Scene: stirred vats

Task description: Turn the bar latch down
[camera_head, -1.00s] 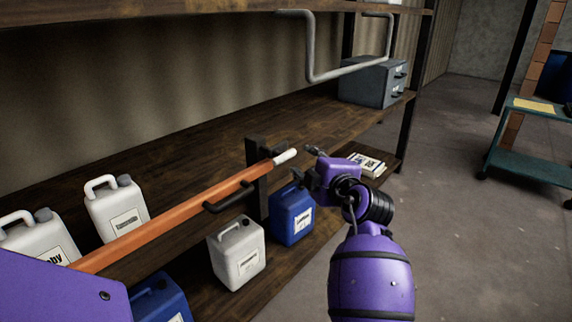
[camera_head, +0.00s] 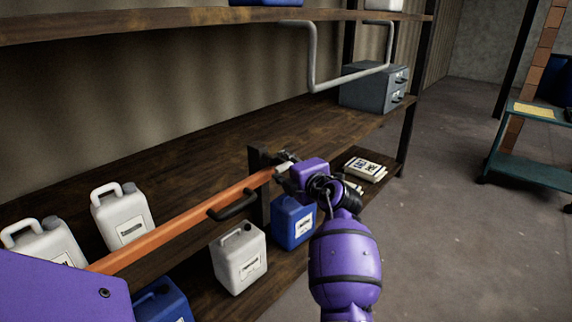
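The bar latch is a long orange bar (camera_head: 180,222) with a black loop handle (camera_head: 233,205). It slopes from the lower left up to a dark upright bracket (camera_head: 260,190) at the shelf front.
White jugs (camera_head: 122,218) and blue jugs (camera_head: 292,222) stand on the shelves behind and below the bar. A bent grey pipe (camera_head: 313,65) hangs above, near a grey drawer box (camera_head: 372,88). Books (camera_head: 364,170) lie right of the gripper. Open floor (camera_head: 450,200) is at right.

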